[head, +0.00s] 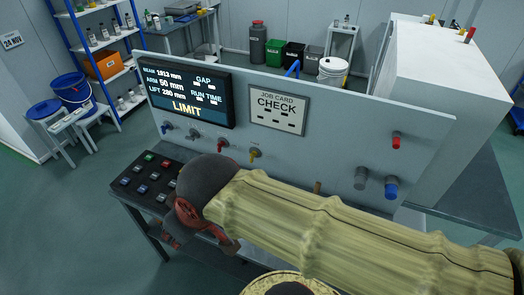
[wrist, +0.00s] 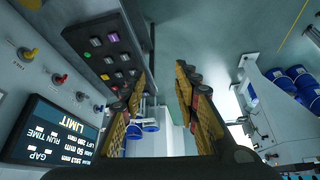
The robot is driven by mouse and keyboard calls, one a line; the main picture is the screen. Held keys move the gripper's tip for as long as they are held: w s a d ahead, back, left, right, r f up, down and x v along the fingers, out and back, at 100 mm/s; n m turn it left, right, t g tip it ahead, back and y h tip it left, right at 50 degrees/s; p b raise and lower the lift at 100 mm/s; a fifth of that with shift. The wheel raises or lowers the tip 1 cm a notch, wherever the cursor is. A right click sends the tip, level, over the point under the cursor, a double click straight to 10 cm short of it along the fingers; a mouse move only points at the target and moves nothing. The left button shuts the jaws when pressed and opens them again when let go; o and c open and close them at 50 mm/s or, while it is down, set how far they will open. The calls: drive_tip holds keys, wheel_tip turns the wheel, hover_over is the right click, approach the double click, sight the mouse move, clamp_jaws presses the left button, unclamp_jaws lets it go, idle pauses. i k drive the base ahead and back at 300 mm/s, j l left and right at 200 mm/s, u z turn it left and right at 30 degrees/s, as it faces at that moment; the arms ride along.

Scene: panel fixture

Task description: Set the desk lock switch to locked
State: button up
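I cannot tell which control is the desk lock switch; no label for it is readable. A row of small levers sits under the display on the panel (head: 330,125): a blue one (head: 167,128), a grey one (head: 192,134), a red one (head: 222,144) and a yellow one (head: 254,153). A dark desk box (head: 135,190) with several coloured buttons stands at the panel's left front; it also shows in the wrist view (wrist: 105,55). My gripper (wrist: 162,85) is open and empty, in front of the panel, apart from the levers and box. In the head view my arm hides part of the desk.
The display (head: 187,93) reads LIMIT, and a job card (head: 278,108) reads CHECK. A red knob (head: 396,141), a grey knob (head: 361,178) and a blue knob (head: 391,187) are at the panel's right. Open floor lies left of the desk.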

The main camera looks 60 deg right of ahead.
sight(253, 156)
drive_tip(key=z, duration=1.6)
